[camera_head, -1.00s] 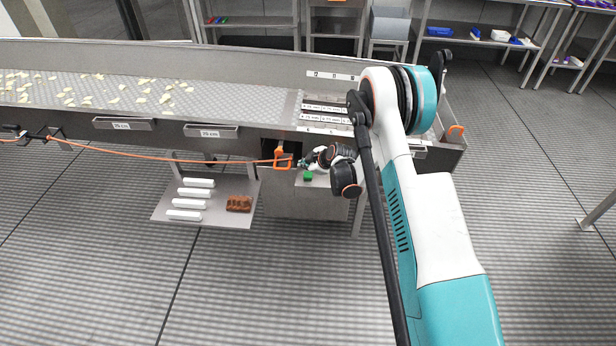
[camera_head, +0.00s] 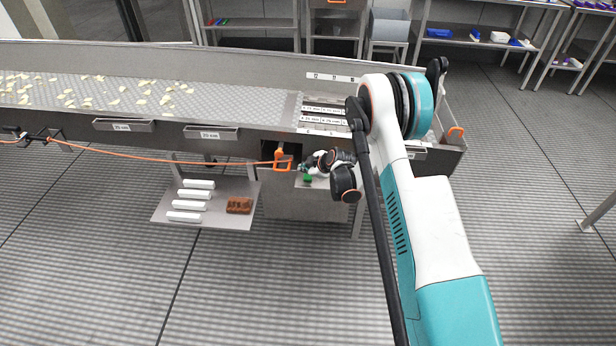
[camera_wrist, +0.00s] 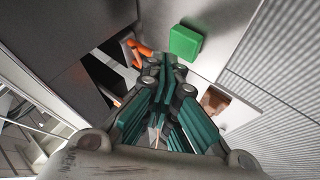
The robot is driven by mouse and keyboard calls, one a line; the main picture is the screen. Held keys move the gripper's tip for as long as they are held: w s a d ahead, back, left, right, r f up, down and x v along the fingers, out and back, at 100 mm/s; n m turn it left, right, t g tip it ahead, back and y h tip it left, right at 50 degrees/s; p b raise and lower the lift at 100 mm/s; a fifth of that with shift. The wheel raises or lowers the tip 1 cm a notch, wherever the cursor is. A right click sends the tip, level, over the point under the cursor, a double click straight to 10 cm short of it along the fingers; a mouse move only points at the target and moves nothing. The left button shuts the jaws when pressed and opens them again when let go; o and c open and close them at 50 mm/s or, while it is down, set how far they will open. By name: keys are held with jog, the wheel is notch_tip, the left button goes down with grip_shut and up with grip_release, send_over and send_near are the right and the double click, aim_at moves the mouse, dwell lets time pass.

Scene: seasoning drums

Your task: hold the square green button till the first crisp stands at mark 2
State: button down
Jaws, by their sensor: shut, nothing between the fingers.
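The square green button (camera_head: 308,178) is on the grey box under the conveyor, and it shows large in the wrist view (camera_wrist: 186,43). My gripper (camera_wrist: 166,66) is shut and empty, its fingertips close to the button's lower left edge in the wrist view. In the head view my gripper (camera_head: 304,167) is just above the button; I cannot tell whether they touch. Pale crisps (camera_head: 120,92) lie scattered on the conveyor's left part, the foremost (camera_head: 190,90) well left of the number strips. Mark 2 cannot be made out.
An orange handle (camera_head: 283,161) with a cable is left of my gripper. A low shelf (camera_head: 222,217) holds white bars and a brown block. The front floor is clear.

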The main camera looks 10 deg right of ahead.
aim_at(306, 177)
dwell(0.7)
jog(key=shift+f, duration=0.4)
jog(key=shift+f, duration=0.5)
dwell(0.6)
jog(key=shift+r, duration=0.15)
dwell(0.3)
jog(key=shift+r, duration=0.75)
jog(key=shift+p, duration=0.3)
jog(key=shift+r+p, duration=0.9)
jog(key=shift+r, duration=1.6)
jog(key=shift+r, duration=0.1)
